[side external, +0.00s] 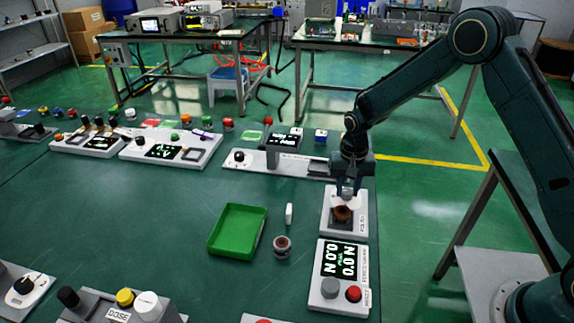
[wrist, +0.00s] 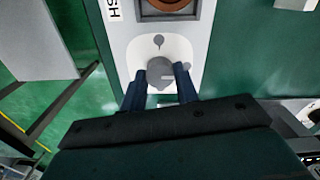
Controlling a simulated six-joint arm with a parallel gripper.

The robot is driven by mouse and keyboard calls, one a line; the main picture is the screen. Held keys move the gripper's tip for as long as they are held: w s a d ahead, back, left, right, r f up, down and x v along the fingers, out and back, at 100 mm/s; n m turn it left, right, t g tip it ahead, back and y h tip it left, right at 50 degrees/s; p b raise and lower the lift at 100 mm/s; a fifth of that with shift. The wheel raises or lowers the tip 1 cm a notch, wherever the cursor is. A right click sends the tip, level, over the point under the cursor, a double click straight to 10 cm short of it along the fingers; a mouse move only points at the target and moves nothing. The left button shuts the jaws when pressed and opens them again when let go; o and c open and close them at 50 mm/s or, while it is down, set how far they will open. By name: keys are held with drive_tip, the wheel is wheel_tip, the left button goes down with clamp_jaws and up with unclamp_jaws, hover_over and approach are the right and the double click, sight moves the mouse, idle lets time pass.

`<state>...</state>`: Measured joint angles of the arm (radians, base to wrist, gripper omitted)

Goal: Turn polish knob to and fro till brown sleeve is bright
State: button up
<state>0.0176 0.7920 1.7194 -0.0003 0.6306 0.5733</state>
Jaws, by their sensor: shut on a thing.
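The polish unit is a white panel (side external: 330,228) at the right of the green bench, under my gripper (side external: 347,191). The brown sleeve (side external: 342,213) sits in the dark square recess of this panel and looks dull brown. Part of the sleeve (wrist: 166,3) also shows at the top edge of the wrist view. The grey round polish knob (wrist: 160,70), with a pale pointer line, is between the two dark fingers of my gripper (wrist: 160,88). My gripper is shut on the knob. In the side view the knob is mostly hidden by my gripper.
A force display panel (side external: 340,258) with a red button (side external: 353,293) stands just in front. A green tray (side external: 237,231), a white block (side external: 289,213) and another brown-topped round piece (side external: 282,246) lie to the left. A long white panel (side external: 252,164) stands behind.

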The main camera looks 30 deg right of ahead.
sight(347, 191)
drive_tip(key=o, duration=1)
drive_tip(key=shift+r, duration=0.15)
wheel_tip(347, 191, up, 14)
drive_tip(key=shift+f, duration=0.25)
